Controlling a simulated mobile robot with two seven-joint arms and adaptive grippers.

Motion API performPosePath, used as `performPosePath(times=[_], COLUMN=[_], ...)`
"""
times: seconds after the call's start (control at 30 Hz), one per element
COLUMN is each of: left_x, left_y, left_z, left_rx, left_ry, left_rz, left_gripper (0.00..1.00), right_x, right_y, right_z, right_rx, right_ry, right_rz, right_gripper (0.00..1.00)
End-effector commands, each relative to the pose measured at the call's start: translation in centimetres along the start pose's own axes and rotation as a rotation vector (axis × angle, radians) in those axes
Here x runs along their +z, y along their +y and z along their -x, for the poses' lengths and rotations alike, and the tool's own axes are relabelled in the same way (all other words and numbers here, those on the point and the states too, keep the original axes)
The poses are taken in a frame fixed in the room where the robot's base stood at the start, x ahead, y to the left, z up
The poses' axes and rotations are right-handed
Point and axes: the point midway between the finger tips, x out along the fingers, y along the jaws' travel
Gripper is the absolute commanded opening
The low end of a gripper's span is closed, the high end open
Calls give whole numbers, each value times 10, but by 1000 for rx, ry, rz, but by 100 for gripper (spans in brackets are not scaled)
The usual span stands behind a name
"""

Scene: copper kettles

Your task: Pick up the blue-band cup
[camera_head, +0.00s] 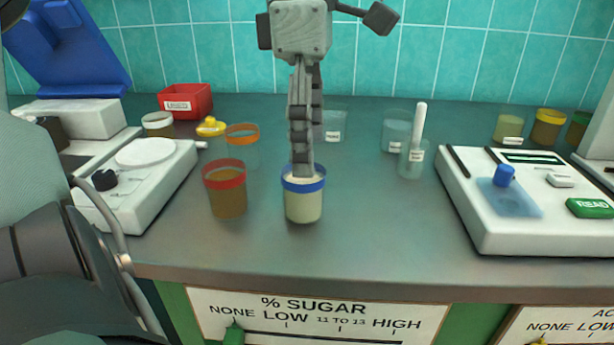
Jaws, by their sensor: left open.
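The blue-band cup (304,203) stands upright on the grey counter, left of the middle, with pale cream contents and a blue band at its rim. My left gripper (303,172) points down over it, seen edge-on, with its fingertips at the level of the cup's rim and overlapping the cup's mouth. The gap between the fingers is hidden from this side, and I cannot tell whether a finger touches the cup. The gripper is open. My right gripper is not in view.
A red-band cup (226,190) with brown contents stands close on the left, with an orange-band cup (242,148) behind it. Clear beakers (397,130) stand behind. A white device (490,222) is at the right. The counter (390,240) is clear right of the blue-band cup.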

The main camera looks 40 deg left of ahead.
Motion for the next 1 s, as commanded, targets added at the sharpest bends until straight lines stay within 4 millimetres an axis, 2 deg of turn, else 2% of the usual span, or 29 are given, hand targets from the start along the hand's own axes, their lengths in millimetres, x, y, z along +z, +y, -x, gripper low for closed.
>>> performPosePath(times=[0.17, 0.5, 0.7, 0.97, 1.0], left_x=[-8, -11, -12, -12, -12], left_y=[1, 7, 9, 9, 9], left_z=[-5, -47, -71, -74, -74], left_rx=[23, 18, 21, 23, 23], left_ry=[49, 45, 45, 43, 43], left_rz=[-8, -8, -7, -6, -6], left_gripper=[72, 72, 72, 72, 68], right_x=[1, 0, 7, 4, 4], right_y=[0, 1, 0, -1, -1], right_z=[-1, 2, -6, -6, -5], right_rx=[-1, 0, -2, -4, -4], right_ry=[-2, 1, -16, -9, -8], right_rz=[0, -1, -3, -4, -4], right_gripper=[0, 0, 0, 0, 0])
